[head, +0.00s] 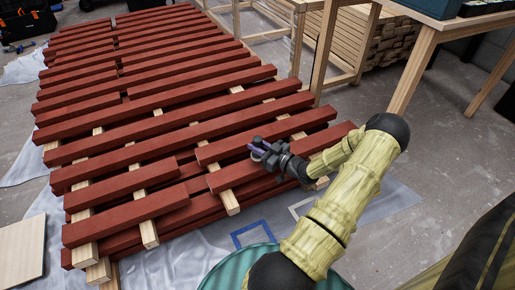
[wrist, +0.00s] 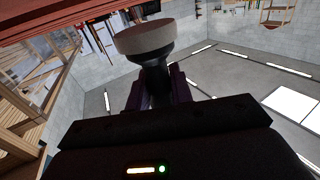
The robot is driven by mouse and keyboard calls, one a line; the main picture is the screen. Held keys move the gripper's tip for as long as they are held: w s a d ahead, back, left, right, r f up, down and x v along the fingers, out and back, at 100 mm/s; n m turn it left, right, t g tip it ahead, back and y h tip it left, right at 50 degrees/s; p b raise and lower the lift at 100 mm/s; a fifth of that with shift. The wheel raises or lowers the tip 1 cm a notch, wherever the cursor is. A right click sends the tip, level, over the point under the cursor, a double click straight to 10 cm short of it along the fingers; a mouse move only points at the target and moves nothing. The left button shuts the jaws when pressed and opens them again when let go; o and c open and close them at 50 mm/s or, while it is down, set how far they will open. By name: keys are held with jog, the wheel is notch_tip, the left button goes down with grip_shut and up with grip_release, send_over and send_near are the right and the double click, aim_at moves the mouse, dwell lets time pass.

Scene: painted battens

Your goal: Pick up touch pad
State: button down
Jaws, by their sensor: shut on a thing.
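My gripper (head: 262,149) is over the front right part of the red battens in the head view. In the wrist view, my gripper (wrist: 157,88) has its purple fingers shut on the dark stem of a touch pad (wrist: 157,38). The pad has a wide, pale round head with a darker underside, and it sticks out beyond the fingers. The pad cannot be made out clearly in the head view, where my gripper hides most of it.
Red-painted battens (head: 160,115) lie in rows on bare wooden bearers over plastic sheeting (head: 180,268). A wooden workbench (head: 425,60) stands at the upper right. A teal round surface (head: 235,278) is at the bottom. Grey floor (head: 440,130) is open at the right.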

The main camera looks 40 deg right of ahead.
aim_at(258, 138)
notch_tip(258, 138, up, 7)
jog(key=p, duration=0.3)
jog(key=shift+f, duration=0.15)
